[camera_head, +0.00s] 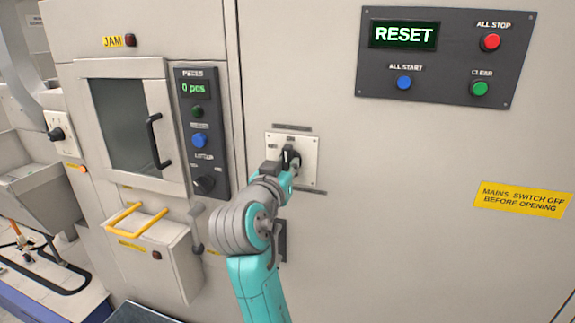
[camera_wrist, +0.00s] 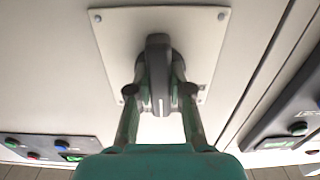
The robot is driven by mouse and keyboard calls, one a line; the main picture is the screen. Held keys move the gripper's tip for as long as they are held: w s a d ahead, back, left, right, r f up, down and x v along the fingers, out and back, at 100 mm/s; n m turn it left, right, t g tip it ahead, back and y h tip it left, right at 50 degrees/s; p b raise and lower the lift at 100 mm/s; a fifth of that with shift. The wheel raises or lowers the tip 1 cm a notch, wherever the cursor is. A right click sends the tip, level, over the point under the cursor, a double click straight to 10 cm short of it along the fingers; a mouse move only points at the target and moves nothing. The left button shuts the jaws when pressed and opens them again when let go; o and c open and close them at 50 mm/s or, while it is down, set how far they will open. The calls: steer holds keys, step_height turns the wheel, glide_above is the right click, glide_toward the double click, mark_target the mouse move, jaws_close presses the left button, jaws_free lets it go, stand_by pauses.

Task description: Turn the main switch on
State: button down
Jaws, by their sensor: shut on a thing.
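The main switch is a dark rotary handle (camera_wrist: 158,70) on a pale square plate (camera_head: 308,176) screwed to the cabinet front. In the wrist view the handle stands between my two fingers, and my gripper (camera_wrist: 159,92) is shut on it. In the head view my gripper (camera_head: 290,162) reaches the plate and covers most of the handle. Much of the lettering on the plate is hidden or too small to read. The display (camera_head: 403,34) on the upper panel reads RESET.
The upper panel (camera_head: 440,88) has red, blue and green buttons. To the left are a narrow control panel (camera_head: 218,150) showing "0 pcs", a door with a black handle (camera_head: 157,140), and a box with a yellow handle (camera_head: 135,219). A yellow warning label (camera_head: 522,199) is at right.

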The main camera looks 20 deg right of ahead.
steer(key=shift+m, duration=0.3)
steer(key=c, duration=1)
jaws_free()
steer(key=shift+c, duration=0.2)
steer(key=shift+s+a, duration=0.1)
steer(key=v, duration=1.1)
steer(key=shift+s+a, duration=0.15)
steer(key=shift+s, duration=0.2)
